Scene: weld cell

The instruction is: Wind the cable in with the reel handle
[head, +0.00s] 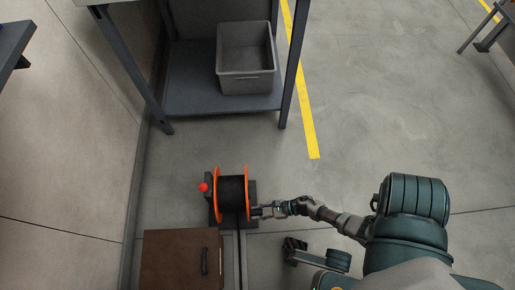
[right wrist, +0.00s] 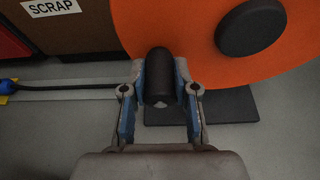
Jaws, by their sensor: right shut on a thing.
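The cable reel (head: 232,192) stands on the floor, with orange flanges and dark cable wound on its drum. In the right wrist view its orange flange (right wrist: 206,30) fills the upper right, with a black hub (right wrist: 250,27). The black reel handle (right wrist: 159,75) sticks out from the flange. My right gripper (head: 262,211) is at the reel's right side; in the right wrist view its blue-padded fingers (right wrist: 160,90) are shut on the handle. Dark cable (head: 240,255) runs from the drum toward the bottom edge.
A brown box (head: 180,260) stands at the lower left, beside the cable. A red knob (head: 203,187) is left of the reel. A shelf (head: 190,100) with a grey bin (head: 246,82) stands behind. A SCRAP label (right wrist: 52,7) shows in the wrist view.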

